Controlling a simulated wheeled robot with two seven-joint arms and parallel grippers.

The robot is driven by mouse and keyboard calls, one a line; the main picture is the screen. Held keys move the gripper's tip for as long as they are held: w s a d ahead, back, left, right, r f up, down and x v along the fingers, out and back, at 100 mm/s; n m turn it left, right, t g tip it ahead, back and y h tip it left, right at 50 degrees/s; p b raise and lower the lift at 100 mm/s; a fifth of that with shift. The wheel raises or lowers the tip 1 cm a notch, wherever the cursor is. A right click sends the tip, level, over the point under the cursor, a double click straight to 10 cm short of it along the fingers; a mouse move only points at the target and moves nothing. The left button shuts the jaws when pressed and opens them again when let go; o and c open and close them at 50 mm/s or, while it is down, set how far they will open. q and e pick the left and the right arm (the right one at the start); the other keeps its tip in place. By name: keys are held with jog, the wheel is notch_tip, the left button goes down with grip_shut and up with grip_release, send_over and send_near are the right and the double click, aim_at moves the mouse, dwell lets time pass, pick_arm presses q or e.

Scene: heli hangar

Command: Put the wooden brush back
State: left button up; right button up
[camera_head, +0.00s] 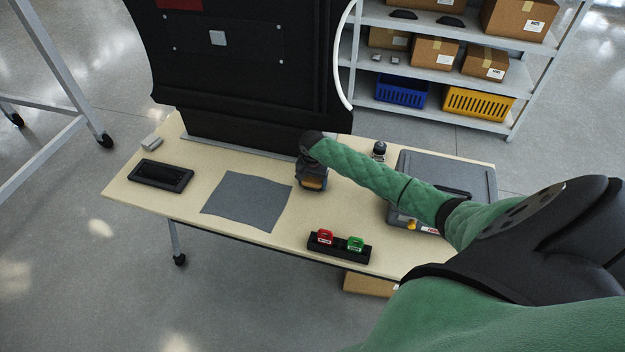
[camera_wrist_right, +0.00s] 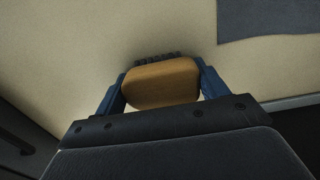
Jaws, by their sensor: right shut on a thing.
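The wooden brush (camera_wrist_right: 162,84) is between the fingers of my right gripper (camera_wrist_right: 160,90), with its dark bristles showing at the far edge. In the head view the brush (camera_head: 313,183) shows as a brown patch below my right gripper (camera_head: 312,175), over the middle of the table. My right gripper is shut on it. I cannot tell whether the brush touches the table. A black tray (camera_head: 160,176) with a dark inside lies at the table's left end. My left gripper is not in view.
A grey cloth (camera_head: 247,200) lies flat left of my right gripper. A black holder (camera_head: 338,249) with a red and a green tag stands at the front edge. A grey case (camera_head: 470,175) is at the right. A large black panel (camera_head: 250,80) rises behind the table (camera_head: 215,165).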

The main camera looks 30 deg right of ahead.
aim_at(313, 179)
jog(key=shift+f, duration=0.1)
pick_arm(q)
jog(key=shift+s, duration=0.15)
pick_arm(e)
jog(key=o, duration=0.9)
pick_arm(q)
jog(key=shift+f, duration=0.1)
pick_arm(e)
jog(key=shift+o, duration=0.2)
jog(key=shift+r, duration=0.35)
notch_tip(313, 179, up, 10)
jog(key=b, duration=0.3)
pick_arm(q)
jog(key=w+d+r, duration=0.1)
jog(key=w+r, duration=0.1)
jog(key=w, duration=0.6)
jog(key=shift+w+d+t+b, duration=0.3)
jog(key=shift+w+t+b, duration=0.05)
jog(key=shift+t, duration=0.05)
pick_arm(e)
jog(key=shift+r, duration=0.75)
jog(key=shift+f, duration=0.1)
